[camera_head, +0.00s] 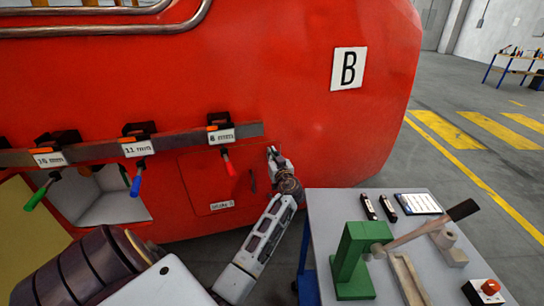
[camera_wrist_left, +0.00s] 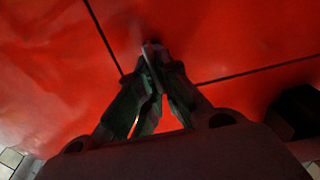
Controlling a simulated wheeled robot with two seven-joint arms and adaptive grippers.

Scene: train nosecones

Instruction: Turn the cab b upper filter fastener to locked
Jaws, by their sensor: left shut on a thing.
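The red cab front carries a square intake panel (camera_head: 205,182) with a small label at its lower edge. My left gripper (camera_head: 271,152) is at the red surface just right of the panel's upper right corner. In the left wrist view its two fingers (camera_wrist_left: 152,52) converge and are shut on a small grey piece, likely the upper filter fastener (camera_wrist_left: 153,44), beside dark panel seams. The fingers hide most of it, so I cannot tell its turn position. A small dark piece (camera_head: 252,181) sits lower on the panel's right side. My right gripper is not in view.
A tool rail (camera_head: 185,143) above the panel holds drivers with red (camera_head: 229,164), blue (camera_head: 136,184) and green (camera_head: 37,197) handles. A grey table (camera_head: 325,215) with a green stand (camera_head: 352,262) and a mallet (camera_head: 440,222) stands close to the right of my left arm.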

